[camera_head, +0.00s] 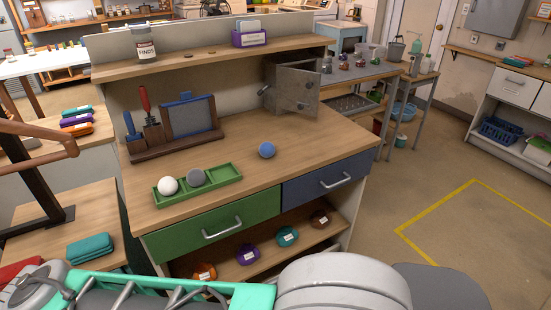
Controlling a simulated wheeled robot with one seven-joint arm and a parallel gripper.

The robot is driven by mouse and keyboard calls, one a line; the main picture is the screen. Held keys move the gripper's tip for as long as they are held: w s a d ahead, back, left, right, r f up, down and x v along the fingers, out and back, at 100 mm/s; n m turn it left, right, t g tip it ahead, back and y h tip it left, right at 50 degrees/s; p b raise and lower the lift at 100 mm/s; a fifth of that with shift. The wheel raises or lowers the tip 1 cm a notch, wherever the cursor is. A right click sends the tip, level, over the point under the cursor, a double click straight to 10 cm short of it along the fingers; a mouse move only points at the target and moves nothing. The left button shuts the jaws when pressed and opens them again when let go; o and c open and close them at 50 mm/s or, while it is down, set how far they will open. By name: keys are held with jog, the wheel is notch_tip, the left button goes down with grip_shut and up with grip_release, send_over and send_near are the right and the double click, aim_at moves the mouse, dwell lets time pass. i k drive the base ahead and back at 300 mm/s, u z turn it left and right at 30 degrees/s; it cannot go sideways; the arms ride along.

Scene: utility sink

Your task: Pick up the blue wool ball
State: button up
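The blue wool ball (267,150) rests on the wooden top of the workbench (225,210), towards the right and back of the clear surface. It stands apart from other things, and nothing touches it. No fingers of my gripper can be made out. Only parts of my own arm show along the bottom edge, well in front of the bench and far from the ball.
A green tray (229,171) holds a white ball (168,186) and a grey ball (196,177). A tool rack (160,145) stands behind it. An open metal box (295,90) is behind the blue ball. Below are green (190,236) and blue (310,190) drawers. The bench's right front is clear.

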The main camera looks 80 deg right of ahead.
aim_at(267, 149)
jog(key=z, duration=2.9)
jog(key=i, duration=0.3)
jog(key=u, duration=1.35)
jog(key=i, duration=0.5)
jog(key=z, duration=0.1)
